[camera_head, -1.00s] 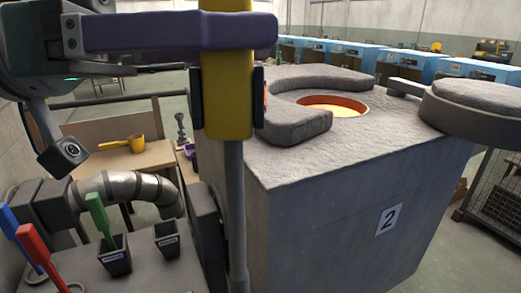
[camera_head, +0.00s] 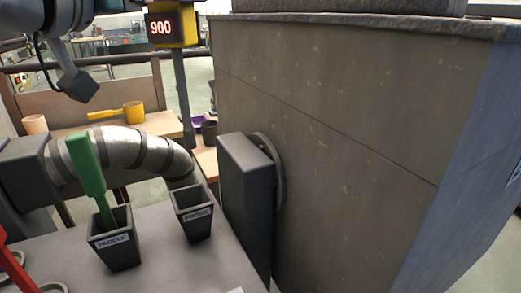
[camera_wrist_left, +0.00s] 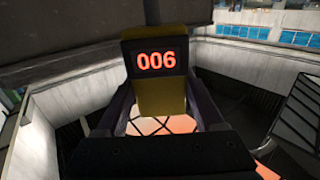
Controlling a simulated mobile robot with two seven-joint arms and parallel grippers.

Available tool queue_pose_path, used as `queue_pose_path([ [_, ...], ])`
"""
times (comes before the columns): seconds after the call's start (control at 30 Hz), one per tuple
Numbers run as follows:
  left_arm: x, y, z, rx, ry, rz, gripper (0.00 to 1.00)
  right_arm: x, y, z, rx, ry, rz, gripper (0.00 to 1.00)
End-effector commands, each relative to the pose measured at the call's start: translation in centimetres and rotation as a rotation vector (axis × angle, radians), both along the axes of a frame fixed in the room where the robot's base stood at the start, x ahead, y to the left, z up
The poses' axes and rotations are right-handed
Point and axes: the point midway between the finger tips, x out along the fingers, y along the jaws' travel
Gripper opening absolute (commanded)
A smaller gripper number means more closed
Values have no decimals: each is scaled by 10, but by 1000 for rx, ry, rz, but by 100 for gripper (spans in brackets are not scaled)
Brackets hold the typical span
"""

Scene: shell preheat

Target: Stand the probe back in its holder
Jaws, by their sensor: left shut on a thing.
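The probe (camera_head: 172,27) has a yellow head with a lit "900" display and a grey rod hanging down, roughly upright. It is at the upper left of the head view, in the air beyond the holders. In the left wrist view its yellow body (camera_wrist_left: 161,98) sits between the fingers of my left gripper (camera_wrist_left: 160,112), shut on it; the display appears upside down. The empty dark holder (camera_head: 194,224) stands on the grey bench top, its label too small to read surely. The rod's lower end is hidden behind the pipe and holders. My right gripper is out of view.
A second holder (camera_head: 113,252), labelled PADDLE, holds a green paddle (camera_head: 88,172). A red-handled tool (camera_head: 14,268) lies left. A silver pipe (camera_head: 120,155) curves behind the holders. The large grey furnace block (camera_head: 330,130) fills the right, with a dark box (camera_head: 246,190) on its side.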

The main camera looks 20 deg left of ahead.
Motion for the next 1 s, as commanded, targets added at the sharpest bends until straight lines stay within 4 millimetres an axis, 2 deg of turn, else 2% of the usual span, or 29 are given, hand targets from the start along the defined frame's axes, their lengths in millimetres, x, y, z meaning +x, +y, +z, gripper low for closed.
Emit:
queue_pose_path([
  [0.03,2,4,-4,5,-8,30,14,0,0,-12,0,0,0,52],
  [0.17,3,12,-2,13,-2,88,14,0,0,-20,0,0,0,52],
  [0.27,4,15,-11,14,5,107,14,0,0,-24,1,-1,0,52],
  [0.37,3,16,-35,13,10,111,14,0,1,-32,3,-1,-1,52],
  [0.6,3,16,-108,15,12,110,14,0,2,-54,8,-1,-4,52],
  [0.7,3,16,-132,16,9,110,14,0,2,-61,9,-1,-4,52],
  [0.8,3,16,-148,16,7,111,14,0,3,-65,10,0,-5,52],
  [1.0,3,16,-165,17,5,110,14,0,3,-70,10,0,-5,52],
])
